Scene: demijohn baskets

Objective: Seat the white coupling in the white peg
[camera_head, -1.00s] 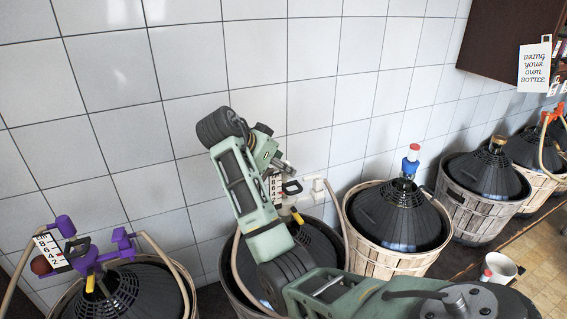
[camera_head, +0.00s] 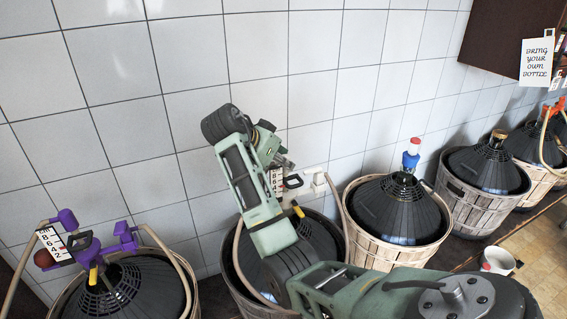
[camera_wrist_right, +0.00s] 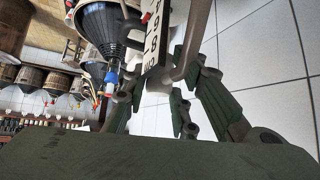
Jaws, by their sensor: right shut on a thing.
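My right gripper (camera_head: 282,158) reaches down beside the tap head of the middle demijohn (camera_head: 308,240). My left gripper is out of view.
A demijohn with purple fittings (camera_head: 122,232) stands at the left. One with a blue and red top (camera_head: 411,158) stands right of the middle one, with more basketed demijohns beyond. A white mug (camera_head: 497,260) is at lower right. The tiled wall (camera_head: 330,60) is close behind.

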